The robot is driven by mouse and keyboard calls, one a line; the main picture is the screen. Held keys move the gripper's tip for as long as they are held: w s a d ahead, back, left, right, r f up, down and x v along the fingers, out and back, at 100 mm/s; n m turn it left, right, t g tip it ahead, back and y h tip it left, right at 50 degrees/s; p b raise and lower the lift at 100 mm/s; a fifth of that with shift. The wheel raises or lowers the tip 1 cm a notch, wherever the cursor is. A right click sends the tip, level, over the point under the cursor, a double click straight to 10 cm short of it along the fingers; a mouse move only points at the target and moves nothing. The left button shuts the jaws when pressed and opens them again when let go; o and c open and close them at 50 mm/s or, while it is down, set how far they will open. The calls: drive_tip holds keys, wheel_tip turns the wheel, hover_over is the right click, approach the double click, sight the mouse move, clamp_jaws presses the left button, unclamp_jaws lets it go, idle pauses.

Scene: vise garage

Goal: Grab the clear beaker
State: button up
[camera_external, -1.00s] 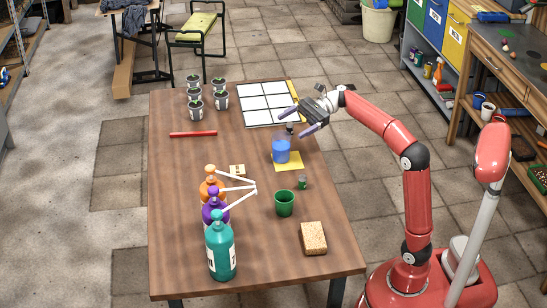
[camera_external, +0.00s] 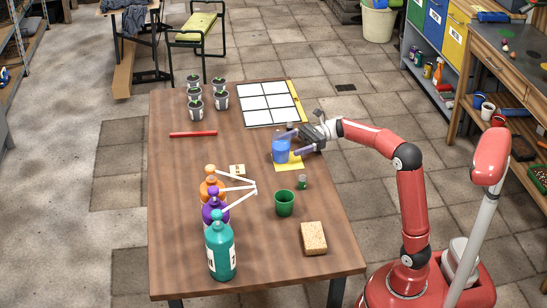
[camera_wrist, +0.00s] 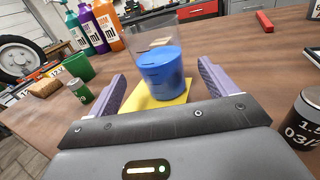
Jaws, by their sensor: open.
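The clear beaker (camera_external: 281,151) holds blue liquid and stands upright on a yellow square (camera_external: 289,167) on the table. It also shows in the wrist view (camera_wrist: 158,62), ahead of and between my two fingers. My gripper (camera_external: 286,142) is open and low over the table at the beaker's right side, its fingers pointing left. In the wrist view my gripper's fingers (camera_wrist: 165,82) stand apart on either side of the beaker's near part, with gaps visible. I cannot tell how far the fingers reach around it.
A dark labelled jar (camera_wrist: 303,122) stands close to my right finger in the wrist view. A green cup (camera_external: 284,203), small green jar (camera_external: 302,182) and sponge (camera_external: 313,238) lie nearer the front. Several pump bottles (camera_external: 220,250) stand at left, with long nozzles pointing inward.

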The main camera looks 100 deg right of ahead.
sight(274, 150)
drive_tip(key=x, duration=0.6)
drive_tip(key=shift+w+a, duration=0.1)
drive_tip(key=shift+w, duration=0.15)
drive_tip(key=c, duration=1.2)
drive_tip(key=shift+r, duration=0.15)
drive_tip(key=shift+r+p, duration=2.2)
drive_tip(key=shift+r, duration=7.55)
